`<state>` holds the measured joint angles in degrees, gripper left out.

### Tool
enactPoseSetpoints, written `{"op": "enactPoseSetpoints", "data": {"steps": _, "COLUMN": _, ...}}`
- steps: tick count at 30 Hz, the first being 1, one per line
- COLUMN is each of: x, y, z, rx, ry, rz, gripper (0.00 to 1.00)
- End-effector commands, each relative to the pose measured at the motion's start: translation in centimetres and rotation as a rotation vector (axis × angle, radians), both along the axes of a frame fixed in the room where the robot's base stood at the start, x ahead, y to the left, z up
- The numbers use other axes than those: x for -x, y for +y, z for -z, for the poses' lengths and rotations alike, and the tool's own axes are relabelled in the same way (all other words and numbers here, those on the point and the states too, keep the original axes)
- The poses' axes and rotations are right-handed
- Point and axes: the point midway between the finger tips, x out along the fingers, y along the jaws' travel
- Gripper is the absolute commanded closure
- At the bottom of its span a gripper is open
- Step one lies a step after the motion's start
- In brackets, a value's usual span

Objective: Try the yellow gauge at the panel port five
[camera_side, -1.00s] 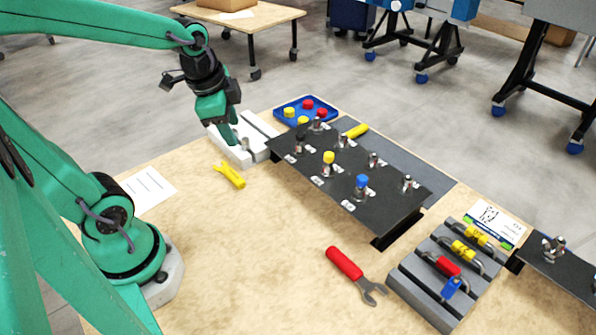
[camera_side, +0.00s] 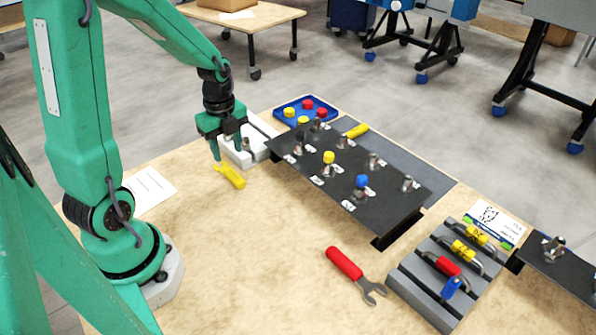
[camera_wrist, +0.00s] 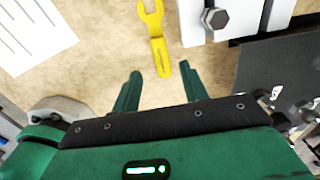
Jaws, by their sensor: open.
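The yellow gauge (camera_side: 229,175) is a flat fork-ended tool lying on the wooden table, left of the dark panel (camera_side: 350,165). In the wrist view the gauge (camera_wrist: 158,52) shows its fork pointing up and its handle toward my fingers. My gripper (camera_side: 227,152) is open and empty, close above the gauge. In the wrist view the handle's end lies between the lines of my two fingertips (camera_wrist: 160,72), just ahead of them. The panel carries several metal ports, one with a yellow cap and one with a blue cap. Its port labels are too small to read.
A white block (camera_side: 262,151) with a metal bolt stands beside my gripper. A blue tray (camera_side: 280,117) of red and yellow caps is behind it. A red-handled wrench (camera_side: 345,263) and a grey rack (camera_side: 420,290) lie toward the front right.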

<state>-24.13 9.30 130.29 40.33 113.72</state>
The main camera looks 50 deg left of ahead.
Motion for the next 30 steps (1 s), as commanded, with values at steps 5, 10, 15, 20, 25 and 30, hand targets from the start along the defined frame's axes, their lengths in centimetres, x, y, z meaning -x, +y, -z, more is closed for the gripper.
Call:
{"op": "enactPoseSetpoints", "data": {"steps": 5, "x": 0.0, "y": 0.1, "z": 0.1, "rx": 0.001, "ry": 0.001, "rz": 0.009, "gripper": 0.56}}
{"op": "enactPoseSetpoints", "data": {"steps": 10, "x": 0.0, "y": 0.1, "z": 0.3, "rx": 0.001, "ry": 0.002, "rz": 0.008, "gripper": 0.56}}
{"op": "enactPoseSetpoints", "data": {"steps": 15, "x": 0.0, "y": 0.0, "z": 0.9, "rx": 0.001, "ry": 0.003, "rz": 0.008, "gripper": 0.56}}
{"op": "enactPoseSetpoints", "data": {"steps": 20, "x": 0.0, "y": 0.0, "z": 2.0, "rx": 0.001, "ry": 0.003, "rz": 0.008, "gripper": 0.56}}
{"op": "enactPoseSetpoints", "data": {"steps": 25, "x": 0.0, "y": 0.0, "z": 3.3, "rx": 0.002, "ry": 0.004, "rz": 0.007, "gripper": 0.56}}
{"op": "enactPoseSetpoints", "data": {"steps": 30, "x": 0.0, "y": 0.0, "z": 4.8, "rx": 0.002, "ry": 0.004, "rz": 0.007, "gripper": 0.56}}
